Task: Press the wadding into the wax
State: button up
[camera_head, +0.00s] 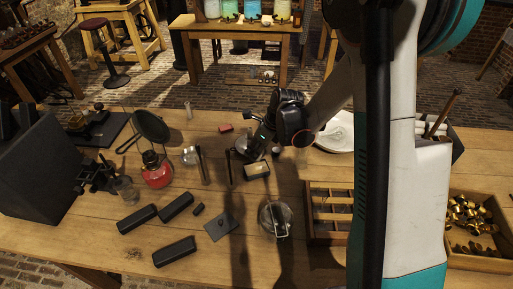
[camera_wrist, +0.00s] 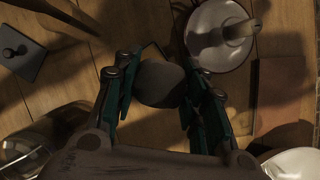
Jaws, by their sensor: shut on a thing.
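My gripper (camera_wrist: 160,88) is shut on a dark grey, rounded lump, which looks like the wadding (camera_wrist: 160,84). The lump sits between the two green-sided fingers in the wrist view. In the head view my gripper (camera_head: 252,150) is low over the middle of the workbench, and the lump cannot be made out there. A small dark block with a pale top (camera_head: 257,170) stands just below the gripper in that view. I cannot tell which thing holds the wax, or whether the lump touches anything beneath it.
A round pale dish with an upright rod (camera_wrist: 218,38) is close by at upper right in the wrist view. A red burner (camera_head: 157,173), dark blocks (camera_head: 175,207), a lidded glass jar (camera_head: 275,219) and a divided wooden tray (camera_head: 325,238) stand on the workbench (camera_head: 100,230).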

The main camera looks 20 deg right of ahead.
jog(key=shift+f+b, duration=1.5)
jog(key=shift+f, duration=1.3)
jog(key=shift+f+b, duration=0.15)
jog(key=shift+b, duration=0.15)
jog(key=shift+r+p, duration=2.15)
jog(key=shift+r, duration=1.4)
jog(key=shift+f, duration=0.1)
